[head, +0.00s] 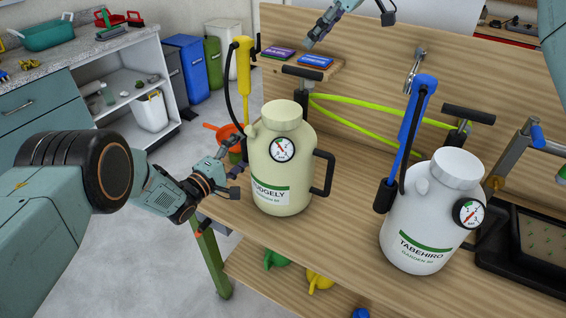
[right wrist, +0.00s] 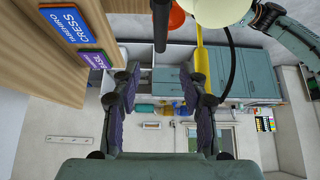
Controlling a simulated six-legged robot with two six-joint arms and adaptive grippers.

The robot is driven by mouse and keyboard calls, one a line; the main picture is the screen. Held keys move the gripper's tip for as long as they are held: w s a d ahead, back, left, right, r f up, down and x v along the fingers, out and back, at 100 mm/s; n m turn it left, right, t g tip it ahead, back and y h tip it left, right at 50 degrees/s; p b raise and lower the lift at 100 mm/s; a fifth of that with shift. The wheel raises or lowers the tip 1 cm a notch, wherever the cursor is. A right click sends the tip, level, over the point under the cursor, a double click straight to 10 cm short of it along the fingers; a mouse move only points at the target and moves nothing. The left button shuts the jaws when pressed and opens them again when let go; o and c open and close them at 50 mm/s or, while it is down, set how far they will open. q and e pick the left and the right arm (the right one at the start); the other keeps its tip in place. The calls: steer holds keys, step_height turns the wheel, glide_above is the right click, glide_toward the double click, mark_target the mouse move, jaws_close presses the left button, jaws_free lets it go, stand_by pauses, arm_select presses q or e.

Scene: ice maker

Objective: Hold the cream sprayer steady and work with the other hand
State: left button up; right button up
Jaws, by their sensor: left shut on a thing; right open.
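The cream sprayer (head: 268,160), with a round gauge and a black side handle, stands upright on the wooden bench. Its black pump handle (head: 302,72) rises behind the cap. My left gripper (head: 236,168) is shut on the sprayer's left side; the exact part gripped is hard to see. My right gripper (head: 350,24) is open and empty above the back of the bench, behind the pump handle. In the right wrist view its fingers (right wrist: 163,90) are spread, and a black bar (right wrist: 160,40), apparently the pump handle, shows between their tips; the depth gap is unclear.
A white sprayer (head: 415,225) with a blue lance (head: 414,110) stands to the right. A yellow lance (head: 243,68) stands beside the cream one. Purple and blue cards (head: 315,61) lie at the back. A green hose (head: 360,118) and a black tray (head: 515,262) are nearby.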

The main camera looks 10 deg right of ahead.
steer(key=shift+r, duration=2.6)
arm_select(q)
steer(key=o, duration=1.8)
steer(key=shift+c, duration=0.2)
steer(key=v, duration=1.2)
steer(key=shift+d, duration=0.15)
